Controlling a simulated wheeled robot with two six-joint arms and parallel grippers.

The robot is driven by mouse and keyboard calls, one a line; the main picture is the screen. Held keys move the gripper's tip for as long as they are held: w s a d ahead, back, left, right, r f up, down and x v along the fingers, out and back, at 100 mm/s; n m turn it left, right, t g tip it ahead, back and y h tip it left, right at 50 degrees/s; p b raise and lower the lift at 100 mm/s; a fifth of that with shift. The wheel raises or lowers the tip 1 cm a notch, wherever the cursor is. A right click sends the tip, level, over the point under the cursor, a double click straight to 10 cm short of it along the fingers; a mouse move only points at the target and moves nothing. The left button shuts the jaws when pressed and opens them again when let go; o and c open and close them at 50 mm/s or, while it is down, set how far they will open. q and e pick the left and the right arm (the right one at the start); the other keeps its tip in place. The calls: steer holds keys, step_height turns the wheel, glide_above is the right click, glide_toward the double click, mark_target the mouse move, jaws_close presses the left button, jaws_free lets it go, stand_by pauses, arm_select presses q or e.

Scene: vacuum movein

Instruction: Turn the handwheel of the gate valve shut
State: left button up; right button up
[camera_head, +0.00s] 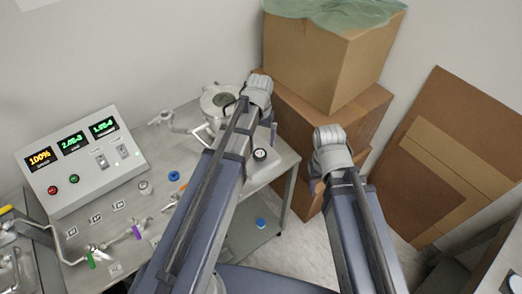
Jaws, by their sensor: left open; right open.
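I cannot single out the handwheel of the gate valve for certain. A round metal flanged fitting (216,101) stands at the back right of the metal bench, partly hidden by my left arm. A small round gauge or knob with a dark centre (260,154) sits near the bench's right edge. My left gripper (272,132) is over the bench's right end, mostly hidden behind its own wrist; it is open and holds nothing visible. My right gripper (314,186) hangs to the right of the bench, in front of the boxes, open and mostly hidden by its wrist.
A control box (82,162) with lit displays stands on the bench (183,208). Green (91,260), purple (137,232) and yellow handles, a blue knob (174,176) and pipework are around it. Cardboard boxes (325,65) and flat cardboard (462,160) fill the back right.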

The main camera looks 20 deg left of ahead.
mark_target(260, 153)
arm_select(q)
step_height(260, 153, down, 8)
steer(key=b, duration=0.7)
steer(key=shift+r, duration=0.25)
steer(key=shift+c, duration=0.3)
steer(key=c, duration=1.3)
